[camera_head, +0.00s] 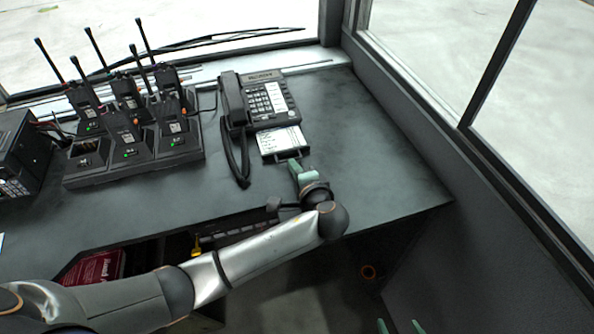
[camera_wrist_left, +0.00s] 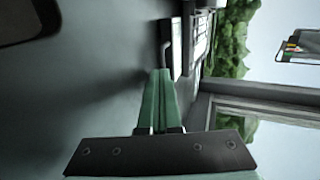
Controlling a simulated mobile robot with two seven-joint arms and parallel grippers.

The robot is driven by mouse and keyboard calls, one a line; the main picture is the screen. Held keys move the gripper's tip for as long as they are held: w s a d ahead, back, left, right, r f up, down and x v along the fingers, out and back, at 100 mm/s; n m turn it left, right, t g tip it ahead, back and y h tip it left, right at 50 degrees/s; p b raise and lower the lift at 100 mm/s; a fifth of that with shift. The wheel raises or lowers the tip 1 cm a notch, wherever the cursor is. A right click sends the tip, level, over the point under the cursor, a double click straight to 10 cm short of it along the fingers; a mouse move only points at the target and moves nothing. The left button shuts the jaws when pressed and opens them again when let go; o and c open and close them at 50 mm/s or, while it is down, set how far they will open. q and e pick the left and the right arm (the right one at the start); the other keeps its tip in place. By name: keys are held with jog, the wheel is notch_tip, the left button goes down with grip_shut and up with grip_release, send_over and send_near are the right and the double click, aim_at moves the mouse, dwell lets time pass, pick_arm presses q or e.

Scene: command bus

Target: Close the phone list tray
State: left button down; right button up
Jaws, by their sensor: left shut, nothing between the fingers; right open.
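The desk phone (camera_head: 262,97) stands near the back of the dark desk, its handset on the left. The phone list tray (camera_head: 282,142), a white card with writing, sticks out of the phone's front edge. It has a small handle (camera_wrist_left: 165,53) at its front. My left gripper (camera_head: 296,165) is shut and empty just in front of the tray. In the left wrist view its green fingertips (camera_wrist_left: 161,76) are close to the handle; I cannot tell whether they touch. My right gripper (camera_head: 401,326) is open at the bottom edge, only its green fingertips showing.
Several handheld radios in a charger block (camera_head: 136,150) stand left of the phone. The handset cord (camera_head: 241,165) hangs over the desk beside the tray. The desk (camera_head: 375,140) is clear to the right, up to the wall and window. A red item (camera_head: 95,268) lies in the shelf below.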

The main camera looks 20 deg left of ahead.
pick_arm(q)
jog(key=b, duration=0.1)
send_near(278, 132)
jog(key=x, duration=0.5)
jog(key=shift+f, duration=0.15)
jog(key=shift+w+a, duration=0.15)
pick_arm(e)
jog(key=shift+w+a+f, duration=0.2)
jog(key=shift+a+f, duration=0.05)
jog(key=shift+a, duration=0.05)
pick_arm(q)
jog(key=shift+r, duration=0.2)
pick_arm(e)
jog(key=shift+s+d, duration=0.1)
jog(key=shift+s, duration=0.05)
